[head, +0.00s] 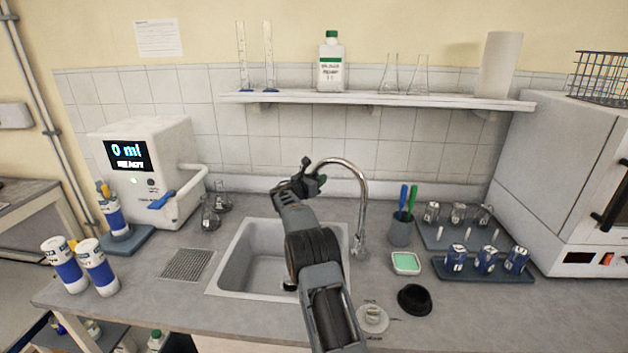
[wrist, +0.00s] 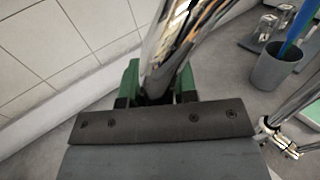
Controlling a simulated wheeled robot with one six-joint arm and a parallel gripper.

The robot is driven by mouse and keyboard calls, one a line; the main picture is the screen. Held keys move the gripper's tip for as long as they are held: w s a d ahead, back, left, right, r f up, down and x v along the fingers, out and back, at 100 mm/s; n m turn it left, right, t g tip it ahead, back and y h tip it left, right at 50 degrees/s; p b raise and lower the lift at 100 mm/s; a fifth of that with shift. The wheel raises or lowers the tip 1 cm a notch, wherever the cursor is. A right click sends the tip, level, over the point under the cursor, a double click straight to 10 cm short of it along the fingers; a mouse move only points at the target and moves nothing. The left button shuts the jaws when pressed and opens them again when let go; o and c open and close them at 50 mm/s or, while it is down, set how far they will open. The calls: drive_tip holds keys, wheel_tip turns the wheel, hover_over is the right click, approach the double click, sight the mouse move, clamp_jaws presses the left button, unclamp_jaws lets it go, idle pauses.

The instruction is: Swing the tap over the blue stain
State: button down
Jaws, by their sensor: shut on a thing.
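The chrome tap (head: 362,195) rises behind the right rim of the sink (head: 225,265), and its curved spout reaches left over the basin. My gripper (head: 308,178) is at the spout's free end. In the wrist view the green fingers of my gripper (wrist: 158,85) are closed around the shiny spout (wrist: 185,40), one on each side. The tap's lower body (wrist: 282,135) shows at the right of the wrist view. My arm hides part of the basin, and I see no blue stain in either view.
A cup with brushes (head: 401,232), a green sponge dish (head: 406,263) and a black round thing (head: 414,299) stand right of the sink. Trays of small jars (head: 484,270) lie further right. A white dispenser (head: 150,170) stands left. A shelf (head: 380,100) runs above the tap.

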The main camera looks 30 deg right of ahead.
drive_tip(key=shift+s+d+f, duration=0.35)
drive_tip(key=shift+d, duration=0.1)
drive_tip(key=c, duration=1.3)
unclamp_jaws()
drive_tip(key=shift+o, duration=0.9)
drive_tip(key=shift+s+d+g, duration=0.2)
drive_tip(key=shift+d+g, duration=0.05)
drive_tip(key=shift+g, duration=0.05)
drive_tip(key=shift+o, duration=0.8)
drive_tip(key=shift+a+r, duration=0.1)
drive_tip(key=shift+r, duration=0.1)
